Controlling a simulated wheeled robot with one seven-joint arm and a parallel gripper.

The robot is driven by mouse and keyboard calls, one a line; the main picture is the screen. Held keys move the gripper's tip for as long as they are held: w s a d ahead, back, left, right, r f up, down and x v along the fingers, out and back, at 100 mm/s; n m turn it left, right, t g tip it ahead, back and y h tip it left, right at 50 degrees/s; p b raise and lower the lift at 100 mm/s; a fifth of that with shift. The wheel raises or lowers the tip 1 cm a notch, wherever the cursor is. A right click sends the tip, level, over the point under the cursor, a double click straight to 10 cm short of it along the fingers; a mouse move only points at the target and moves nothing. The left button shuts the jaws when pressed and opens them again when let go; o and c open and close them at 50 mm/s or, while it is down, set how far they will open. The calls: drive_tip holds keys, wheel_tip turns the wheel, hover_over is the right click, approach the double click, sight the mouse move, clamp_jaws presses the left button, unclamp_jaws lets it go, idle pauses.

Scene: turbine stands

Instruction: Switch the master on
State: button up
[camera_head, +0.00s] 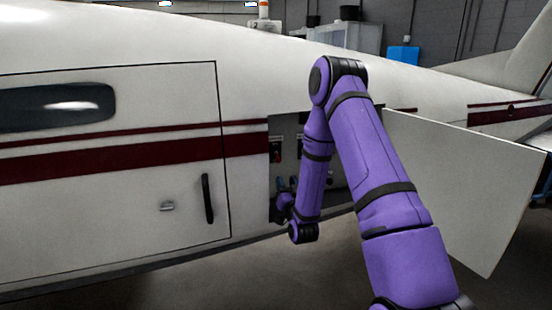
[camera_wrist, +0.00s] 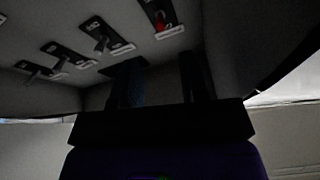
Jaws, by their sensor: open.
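A row of several toggle switches sits on a grey panel in the wrist view. One switch has a red lever (camera_wrist: 159,22) and is the farthest right; the others, such as the middle switch (camera_wrist: 100,38), have dark grey levers. Pale label plates sit beside them, but I cannot read which one is the master. My gripper (camera_wrist: 160,68) is open, its two dark fingers apart with no switch between them. The fingers are below the red-levered switch in the picture. In the head view the open bay (camera_head: 289,127) is partly hidden by my purple arm.
The white aircraft side (camera_head: 120,205) with its closed door and black handle (camera_head: 207,198) is left of the bay. An open hatch panel (camera_head: 470,190) sticks out on the right, close to my arm. Bay walls surround my gripper.

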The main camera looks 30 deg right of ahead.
sight(278, 158)
drive_tip(key=x, duration=1.1)
drive_tip(key=shift+s, duration=0.1)
clamp_jaws()
